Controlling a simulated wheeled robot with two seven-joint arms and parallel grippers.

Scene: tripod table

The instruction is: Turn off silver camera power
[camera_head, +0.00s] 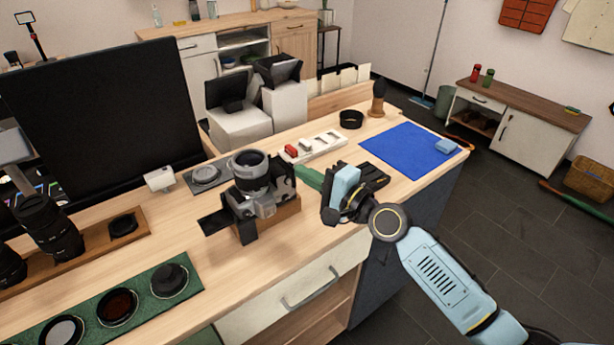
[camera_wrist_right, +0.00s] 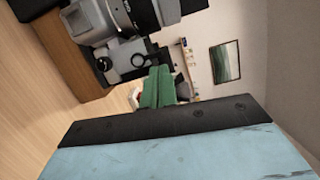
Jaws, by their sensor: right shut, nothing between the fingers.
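The silver camera (camera_head: 262,199), with a large dark lens facing up, sits on a wooden block on the workbench. In the right wrist view the silver camera (camera_wrist_right: 118,55) fills the upper left, with round dials on its body. My right gripper (camera_head: 303,174) reaches in from the right. Its green fingers are shut and empty, just right of the camera. In the right wrist view the fingers (camera_wrist_right: 158,80) show beside the camera body. I cannot tell whether they touch it. The power switch is too small to make out. My left gripper is not in view.
A dark monitor (camera_head: 105,115) stands behind. A green tray (camera_head: 85,318) with round lens parts lies front left, and a wooden tray with lenses (camera_head: 50,225) farther left. A white power strip (camera_head: 322,146) and a blue mat (camera_head: 405,150) lie right of the camera.

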